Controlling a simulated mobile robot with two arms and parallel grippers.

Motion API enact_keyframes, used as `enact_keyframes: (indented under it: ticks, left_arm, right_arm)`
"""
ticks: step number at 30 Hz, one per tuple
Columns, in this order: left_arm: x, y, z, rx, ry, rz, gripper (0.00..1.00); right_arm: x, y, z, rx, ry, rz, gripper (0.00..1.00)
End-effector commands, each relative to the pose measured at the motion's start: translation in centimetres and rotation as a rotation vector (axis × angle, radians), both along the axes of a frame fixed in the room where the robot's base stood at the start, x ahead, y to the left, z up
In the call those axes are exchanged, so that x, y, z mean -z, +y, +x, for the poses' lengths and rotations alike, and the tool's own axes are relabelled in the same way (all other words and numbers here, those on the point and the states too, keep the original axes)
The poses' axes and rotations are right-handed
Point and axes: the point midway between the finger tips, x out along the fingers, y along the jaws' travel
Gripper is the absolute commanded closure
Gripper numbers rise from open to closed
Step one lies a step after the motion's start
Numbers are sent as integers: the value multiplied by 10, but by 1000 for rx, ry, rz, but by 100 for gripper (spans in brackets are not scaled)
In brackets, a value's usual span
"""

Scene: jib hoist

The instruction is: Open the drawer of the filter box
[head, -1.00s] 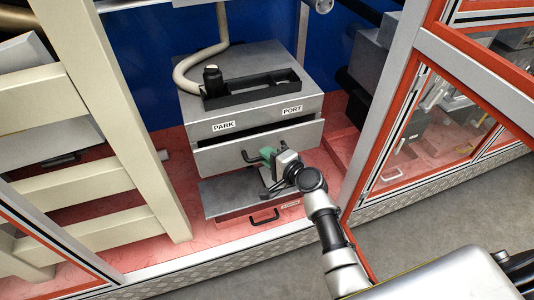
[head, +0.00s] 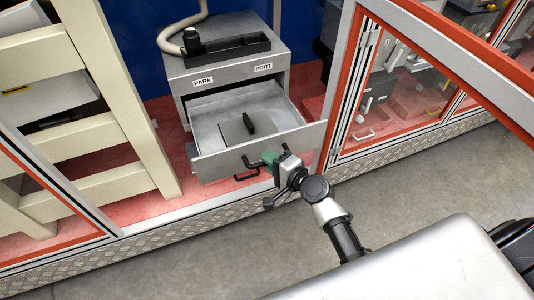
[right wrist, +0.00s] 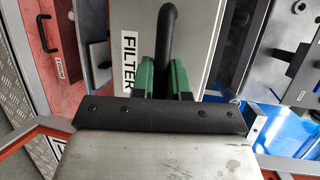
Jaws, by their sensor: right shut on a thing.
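The filter box (head: 181,72) is a grey metal cabinet with PARK and PORT labels. Its drawer (head: 222,161) stands pulled well out, its inside showing. In it lies a grey square plate (head: 233,132) with a black handle on top. My right gripper (head: 269,159), with green fingers, is shut on the drawer's black bar handle, at the outer face of the drawer front. The right wrist view shows the handle (right wrist: 168,35) between the green fingers and a FILTER label on the front (right wrist: 207,40). My left gripper is out of view.
Another black handle (head: 246,178) shows just below the drawer front. A black tray (head: 228,48) and a hose sit on top of the box. A cream post frame (head: 120,100) stands left, a red-edged glazed door frame (head: 350,90) right. The grey floor in front is clear.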

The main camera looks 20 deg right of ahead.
Motion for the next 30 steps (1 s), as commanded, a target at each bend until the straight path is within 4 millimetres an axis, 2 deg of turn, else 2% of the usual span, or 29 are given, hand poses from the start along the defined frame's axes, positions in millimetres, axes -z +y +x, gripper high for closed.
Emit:
enact_keyframes:
  ticks: [6, 17, 18, 23, 30]
  left_arm:
    - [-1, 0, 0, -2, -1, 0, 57]
    - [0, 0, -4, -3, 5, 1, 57]
    - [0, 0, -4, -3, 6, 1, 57]
    - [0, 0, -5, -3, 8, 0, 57]
    - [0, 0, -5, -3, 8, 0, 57]
  right_arm:
    - [0, 0, -7, -1, 1, -1, 100]
    - [0, 0, -7, -1, 1, -1, 100]
    - [0, 0, -7, -1, 1, -1, 84]
    - [0, 0, -7, 0, 0, -1, 61]
    - [0, -1, -7, 0, -1, 0, 61]
